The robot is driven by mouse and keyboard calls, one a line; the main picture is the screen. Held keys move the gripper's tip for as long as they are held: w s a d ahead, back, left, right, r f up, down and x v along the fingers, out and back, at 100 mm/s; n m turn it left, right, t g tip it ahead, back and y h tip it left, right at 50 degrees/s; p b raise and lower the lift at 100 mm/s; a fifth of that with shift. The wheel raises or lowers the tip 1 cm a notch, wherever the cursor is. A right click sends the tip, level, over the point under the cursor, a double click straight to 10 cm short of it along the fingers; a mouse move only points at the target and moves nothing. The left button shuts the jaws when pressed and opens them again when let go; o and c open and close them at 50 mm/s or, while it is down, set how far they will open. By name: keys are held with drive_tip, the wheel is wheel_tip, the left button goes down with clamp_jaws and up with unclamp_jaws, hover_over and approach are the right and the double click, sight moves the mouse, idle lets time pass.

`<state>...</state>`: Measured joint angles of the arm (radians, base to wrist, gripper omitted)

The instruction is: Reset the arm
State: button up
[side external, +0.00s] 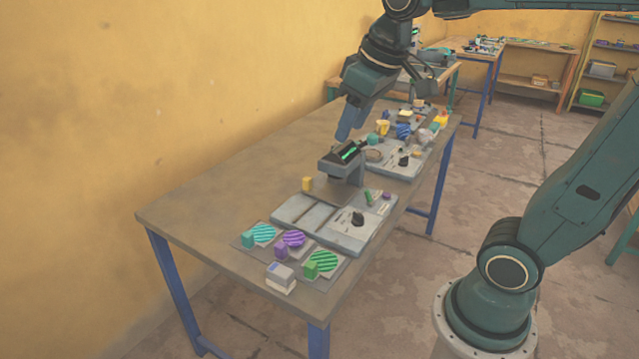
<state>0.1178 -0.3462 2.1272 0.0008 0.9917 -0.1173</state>
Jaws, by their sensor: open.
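My gripper (350,122) hangs from my dark green arm above the far half of the wooden table. Its fingers point down and stand apart, with nothing seen between them. Just below and near the fingers is a grey device with a dark top and a green strip (345,157), which looks like the press. The fingertips look close to it, but I cannot tell the exact gap.
More small items crowd the far end. The near left tabletop is clear.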

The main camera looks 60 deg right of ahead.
drive_tip(key=s+a+f, duration=0.1)
drive_tip(key=s+f, duration=0.1)
drive_tip(key=s, duration=0.3)
drive_tip(key=s+a+f+t, duration=0.1)
drive_tip(key=s+a+f, duration=0.1)
drive_tip(key=s, duration=0.3)
drive_tip(key=shift+s+a+f+y, duration=0.2)
drive_tip(key=shift+s+f+y, duration=0.1)
drive_tip(key=shift+s+f, duration=0.05)
idle(1.0)
